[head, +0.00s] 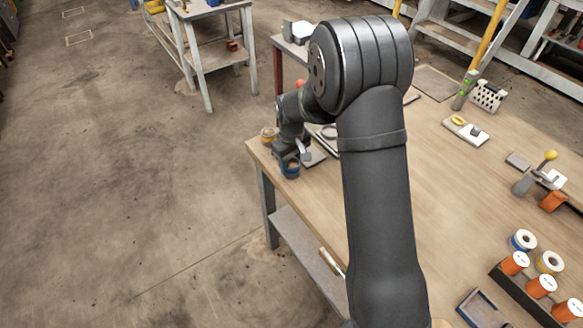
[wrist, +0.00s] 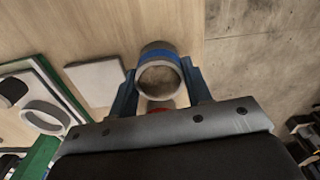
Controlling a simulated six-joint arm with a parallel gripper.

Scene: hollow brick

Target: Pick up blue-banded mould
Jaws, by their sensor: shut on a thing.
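The blue-banded mould (wrist: 158,52) is a hollow grey cylinder with a blue band, its open end facing the wrist camera. My gripper (wrist: 160,82) is shut on it, one blue finger on each side. In the head view the mould (head: 290,171) shows as a small blue-banded piece under my gripper (head: 291,158), near the table's left edge. I cannot tell whether it touches the table top.
A grey square plate (wrist: 96,80) and a green-edged tray with a white ring (wrist: 42,117) lie left in the wrist view. Spools (head: 541,287) stand at lower right. Bare floor lies beyond the left edge.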

